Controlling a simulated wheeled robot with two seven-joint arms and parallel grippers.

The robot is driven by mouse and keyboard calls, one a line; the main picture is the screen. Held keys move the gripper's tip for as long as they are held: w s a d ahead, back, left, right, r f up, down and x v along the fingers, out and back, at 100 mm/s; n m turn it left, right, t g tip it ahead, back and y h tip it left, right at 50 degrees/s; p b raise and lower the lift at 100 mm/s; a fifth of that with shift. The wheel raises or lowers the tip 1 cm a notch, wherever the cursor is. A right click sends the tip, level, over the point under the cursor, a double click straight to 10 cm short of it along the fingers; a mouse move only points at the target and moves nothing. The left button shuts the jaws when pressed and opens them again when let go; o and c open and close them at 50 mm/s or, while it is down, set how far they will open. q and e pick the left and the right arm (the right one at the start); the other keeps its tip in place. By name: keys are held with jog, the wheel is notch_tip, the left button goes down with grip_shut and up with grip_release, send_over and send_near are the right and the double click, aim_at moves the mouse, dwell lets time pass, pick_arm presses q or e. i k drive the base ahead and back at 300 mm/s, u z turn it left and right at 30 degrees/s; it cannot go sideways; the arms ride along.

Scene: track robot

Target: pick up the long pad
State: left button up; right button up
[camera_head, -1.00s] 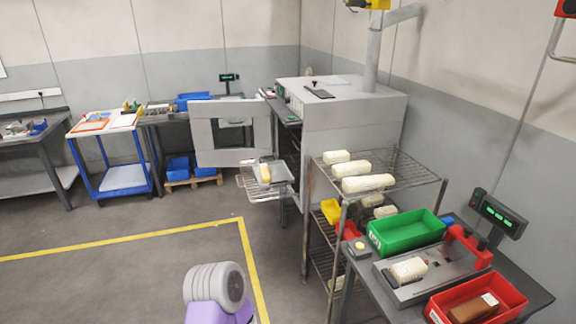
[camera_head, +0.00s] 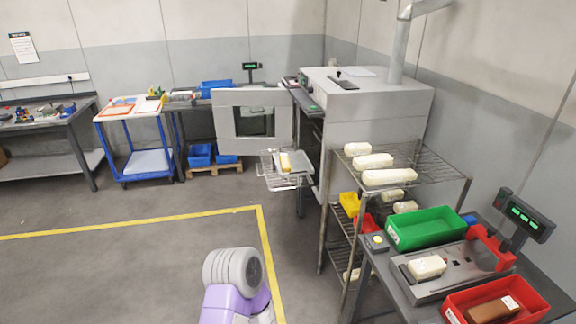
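Several cream wrapped pads lie on the wire rack (camera_head: 438,165) at the right. On its top shelf are a short pad (camera_head: 357,149) at the back, a middle one (camera_head: 373,161), and the longest pad (camera_head: 389,177) nearest the front. More pale pads lie on the lower shelves, partly hidden. A cream block (camera_head: 427,266) lies on the grey device on the bench. One of my arm links shows at the bottom centre, well left of the rack and apart from it. Neither gripper is in view.
A green bin (camera_head: 428,229) and a red bin (camera_head: 497,302) stand on the right bench. A grey oven (camera_head: 367,105) has its door (camera_head: 226,120) open and a tray (camera_head: 290,165) out. A blue cart (camera_head: 150,161) stands at left. Floor inside the yellow line (camera_head: 130,224) is clear.

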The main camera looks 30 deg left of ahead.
aim_at(286, 167)
jog(key=u, duration=0.5)
jog(key=k, duration=0.6)
jog(key=u, duration=1.2)
jog(key=i, duration=3.6)
jog(key=z, duration=0.9)
